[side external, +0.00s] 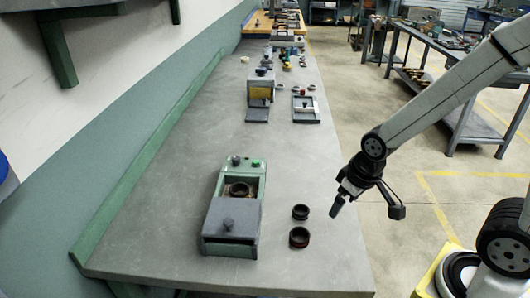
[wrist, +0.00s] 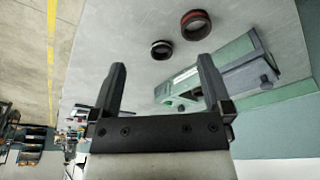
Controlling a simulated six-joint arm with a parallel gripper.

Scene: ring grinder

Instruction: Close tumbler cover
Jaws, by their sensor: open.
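The green tumbler (side external: 251,172) stands near the front of the bench. Its grey cover (side external: 232,211) with a round knob (side external: 228,222) sits over the front part, leaving the rear part open. A dark ring (side external: 239,189) shows in that opening. The tumbler also shows at the right in the wrist view (wrist: 188,84), tilted in the picture. My gripper (side external: 345,203) hangs to the right of the tumbler, near the bench's right edge, apart from the cover. In the wrist view, its two fingers (wrist: 162,66) are wide apart with nothing between them.
Two dark rings, a smaller one (side external: 300,212) and a larger one (side external: 299,237), lie on the bench between the tumbler and my gripper. The bench (side external: 180,150) between is clear.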

